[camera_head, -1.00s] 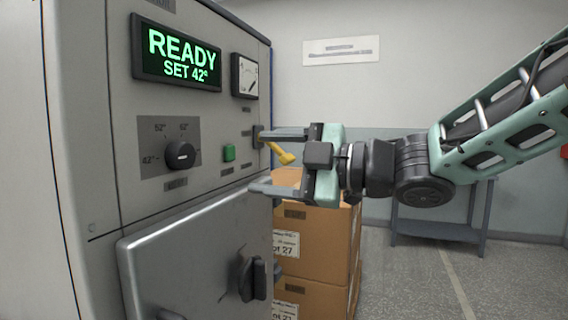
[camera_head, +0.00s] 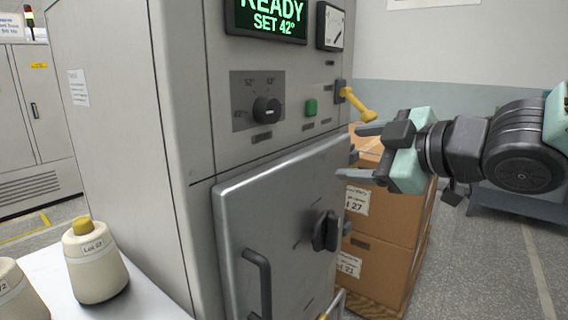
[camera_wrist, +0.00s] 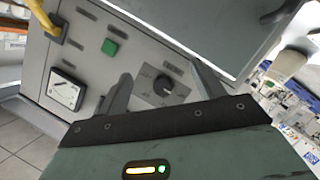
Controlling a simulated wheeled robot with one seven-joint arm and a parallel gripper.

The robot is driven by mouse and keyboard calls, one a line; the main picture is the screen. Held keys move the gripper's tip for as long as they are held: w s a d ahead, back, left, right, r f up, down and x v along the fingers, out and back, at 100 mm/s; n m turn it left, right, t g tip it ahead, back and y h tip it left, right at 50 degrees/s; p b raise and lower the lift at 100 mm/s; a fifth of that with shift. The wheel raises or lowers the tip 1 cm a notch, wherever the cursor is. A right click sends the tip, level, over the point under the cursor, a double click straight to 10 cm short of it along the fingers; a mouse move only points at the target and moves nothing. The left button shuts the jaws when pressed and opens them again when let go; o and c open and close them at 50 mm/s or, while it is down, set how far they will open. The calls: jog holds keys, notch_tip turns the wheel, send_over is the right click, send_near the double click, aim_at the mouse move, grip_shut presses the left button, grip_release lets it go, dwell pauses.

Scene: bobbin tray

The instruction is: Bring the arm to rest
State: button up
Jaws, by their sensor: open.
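My gripper (camera_head: 352,152) is open and empty in the head view, its two grey fingers pointing left. It is in front of the stacked cardboard boxes, near the right edge of the grey machine (camera_head: 120,120). The yellow lever (camera_head: 357,104) on the machine is just above the upper finger and looks apart from it. In the wrist view both fingers (camera_wrist: 160,85) are spread with nothing between them but the machine's panel behind, with its black dial (camera_wrist: 166,86) and green button (camera_wrist: 109,47).
The display (camera_head: 268,18) reads READY, SET 42°. The machine's lower door (camera_head: 285,220) has a black latch (camera_head: 325,231) and looks closed. Cardboard boxes (camera_head: 385,225) stand to the right. Labelled cones of thread (camera_head: 95,270) stand on a white surface at lower left.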

jog(key=s+f+m+g+h+p, duration=0.3)
jog(key=s+f+g, duration=0.3)
jog(key=s, duration=0.5)
jog(key=s+f+m+g+h+p, duration=0.3)
jog(key=s+f+m+g+h, duration=0.2)
jog(key=s, duration=0.6)
notch_tip(320, 180, down, 2)
jog(key=shift+s+d+f+m+g, duration=0.2)
jog(key=shift+s+d+m+g, duration=0.1)
jog(key=shift+s+g, duration=0.15)
jog(key=shift+w, duration=0.1)
